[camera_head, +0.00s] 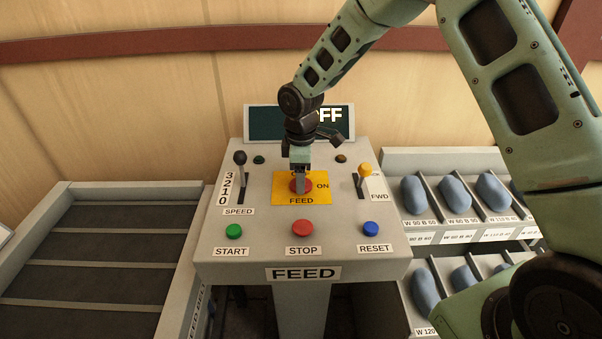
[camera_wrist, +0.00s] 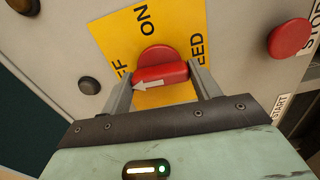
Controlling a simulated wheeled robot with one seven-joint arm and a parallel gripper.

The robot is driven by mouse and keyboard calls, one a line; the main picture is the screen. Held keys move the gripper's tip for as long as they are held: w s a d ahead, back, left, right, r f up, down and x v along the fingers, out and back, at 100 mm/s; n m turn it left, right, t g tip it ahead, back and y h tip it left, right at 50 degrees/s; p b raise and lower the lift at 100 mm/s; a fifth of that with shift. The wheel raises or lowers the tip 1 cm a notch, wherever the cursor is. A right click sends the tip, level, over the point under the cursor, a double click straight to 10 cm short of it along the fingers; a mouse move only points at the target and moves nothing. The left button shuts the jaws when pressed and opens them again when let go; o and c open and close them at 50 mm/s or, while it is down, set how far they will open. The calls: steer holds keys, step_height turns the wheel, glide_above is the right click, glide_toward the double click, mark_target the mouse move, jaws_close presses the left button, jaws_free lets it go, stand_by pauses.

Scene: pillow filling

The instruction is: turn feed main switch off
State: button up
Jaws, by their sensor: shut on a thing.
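The feed main switch is a red rotary knob (camera_head: 309,187) on a yellow plate (camera_head: 282,199) marked ON and FEED, in the middle of the grey console. My gripper (camera_head: 300,187) comes down on it from above. In the wrist view the two fingers of my gripper (camera_wrist: 161,86) are shut on either side of the bar of the knob (camera_wrist: 160,66). The white arrow on the bar points left, toward the side of the partly hidden OFF label; ON is at the top there.
Green START (camera_head: 233,231), red STOP (camera_head: 303,227) and blue RESET (camera_head: 370,229) buttons line the console front. A black speed lever (camera_head: 240,172) stands left and a yellow-tipped lever (camera_head: 364,174) right. Racks of blue pillows (camera_head: 414,194) are at the right.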

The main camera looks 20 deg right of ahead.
steer(key=shift+w+r+n, duration=0.1)
steer(key=shift+n, duration=0.3)
steer(key=o, duration=1)
step_height(320, 180, up, 17)
steer(key=b, duration=0.3)
steer(key=shift+r+b, duration=0.15)
steer(key=shift+b, duration=0.2)
steer(key=s+a+f+m, duration=0.1)
steer(key=s+a, duration=0.5)
steer(key=s, duration=0.3)
steer(key=s+f+m, duration=0.2)
steer(key=s, duration=0.6)
steer(key=s+f+m+b, duration=0.1)
steer(key=s+f+m, duration=0.1)
steer(key=s, duration=0.6)
steer(key=s+f+m, duration=0.1)
steer(key=s+f, duration=0.1)
steer(key=s, duration=0.7)
steer(key=shift+a+f+m+y+b, duration=0.2)
steer(key=shift+f+m+y+b, duration=0.1)
steer(key=shift+f+m+b, duration=0.1)
